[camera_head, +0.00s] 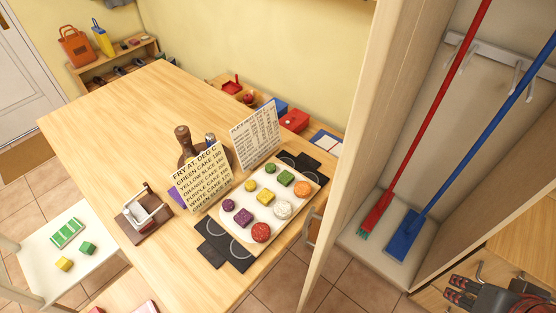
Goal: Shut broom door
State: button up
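The broom door (352,130) is a pale wooden panel and stands open, swung out from the left side of the broom cupboard. Its bar handle (313,230) is low on the door's left face. Inside the cupboard (492,110) a red broom (425,117) and a blue broom (485,140) lean against the back wall, with their heads on the cupboard floor. My gripper (458,290) is at the lower right, in front of the cupboard and well right of the door. Its two dark fingers point left with a gap between them. It is empty and touches neither door nor handle.
A wooden table (105,130) left of the door holds a tray (272,187) of coloured cakes, two signs and dark mats. A wooden cabinet (525,235) with a hook-like handle is close to my gripper. Tiled floor (350,285) shows below the door.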

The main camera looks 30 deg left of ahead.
aim_at(394, 23)
jog(key=k+j+u, duration=0.1)
jog(key=j, duration=0.3)
jog(key=k+j, duration=0.25)
jog(key=k+j+u, duration=0.15)
jog(key=j, duration=0.35)
